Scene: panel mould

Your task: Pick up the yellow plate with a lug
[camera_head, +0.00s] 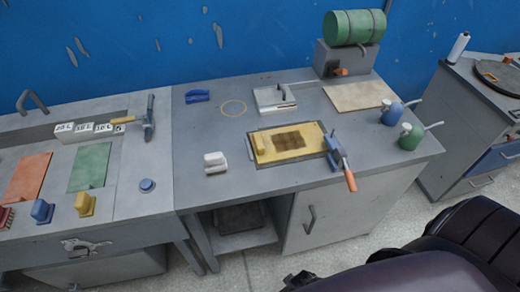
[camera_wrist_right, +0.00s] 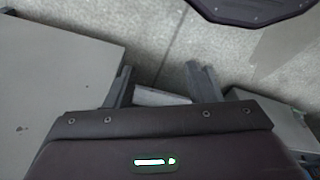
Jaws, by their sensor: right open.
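The yellow plate (camera_head: 312,135) lies flat on the middle grey workbench, in a dark-edged rectangular frame. Its raised lug (camera_head: 260,146) stands at the left end, and a dark brown patch covers its middle. A blue clamp with an orange handle (camera_head: 342,163) stands at its right edge. My right gripper (camera_wrist_right: 178,92) shows in the right wrist view, its two fingers apart, over grey floor and furniture; no plate shows there. My left gripper is not in view.
A white block (camera_head: 215,162) stands left of the plate, and a white fixture (camera_head: 272,98) behind it. Blue (camera_head: 392,114) and green (camera_head: 411,137) cans stand to the right. A green cylinder (camera_head: 354,27) is at the back.

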